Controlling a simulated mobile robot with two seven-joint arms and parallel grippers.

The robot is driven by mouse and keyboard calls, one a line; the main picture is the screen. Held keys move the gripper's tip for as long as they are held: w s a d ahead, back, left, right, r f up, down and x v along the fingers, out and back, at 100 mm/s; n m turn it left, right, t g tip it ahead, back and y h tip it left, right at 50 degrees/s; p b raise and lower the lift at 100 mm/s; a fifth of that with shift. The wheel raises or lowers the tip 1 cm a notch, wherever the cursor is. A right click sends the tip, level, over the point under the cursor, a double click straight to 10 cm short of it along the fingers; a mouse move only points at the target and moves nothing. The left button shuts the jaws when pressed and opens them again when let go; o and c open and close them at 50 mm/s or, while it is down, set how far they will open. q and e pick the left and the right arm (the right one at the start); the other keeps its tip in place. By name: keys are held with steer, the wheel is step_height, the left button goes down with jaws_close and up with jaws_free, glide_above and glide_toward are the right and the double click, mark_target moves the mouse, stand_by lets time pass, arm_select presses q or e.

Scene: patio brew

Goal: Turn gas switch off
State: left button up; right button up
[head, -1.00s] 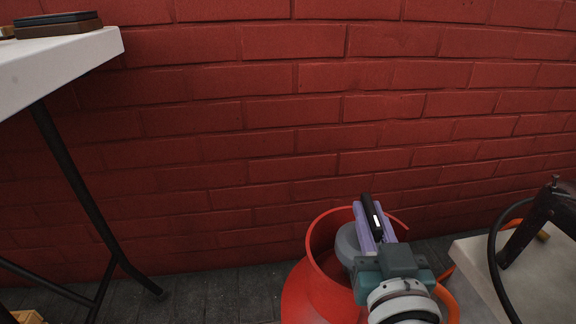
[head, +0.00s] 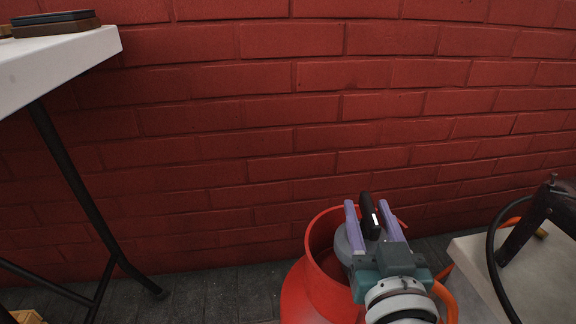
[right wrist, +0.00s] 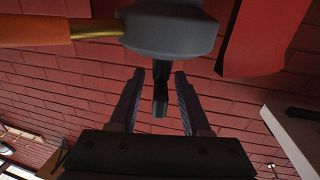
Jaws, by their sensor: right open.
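The red gas cylinder (head: 306,291) stands on the floor at the lower middle of the head view, with a raised collar around its top. A grey regulator (head: 343,243) sits inside the collar; it also shows at the top of the right wrist view (right wrist: 170,32). The black gas switch (right wrist: 160,92) sticks out from the regulator. My right gripper (head: 367,207) is open, with its purple fingers apart on either side of the black switch. In the right wrist view, gaps show between the switch and both fingers. My left gripper is not in view.
An orange hose (right wrist: 32,31) with a brass fitting runs from the regulator. A white table (head: 62,62) with dark legs stands at left. A pale slab (head: 535,280) with a dark frame and black hose is at right. A red brick wall (head: 250,130) closes off the back.

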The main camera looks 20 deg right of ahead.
mark_target(375, 237)
steer(key=shift+s+a+r, duration=0.1)
steer(key=shift+s+a, duration=0.05)
steer(key=shift+s, duration=0.2)
steer(key=p+v, duration=0.2)
steer(key=v, duration=0.6)
steer(key=shift+s+a+p, duration=0.2)
steer(key=shift+s+p, duration=0.1)
steer(key=shift+s, duration=0.25)
steer(key=shift+w, duration=0.1)
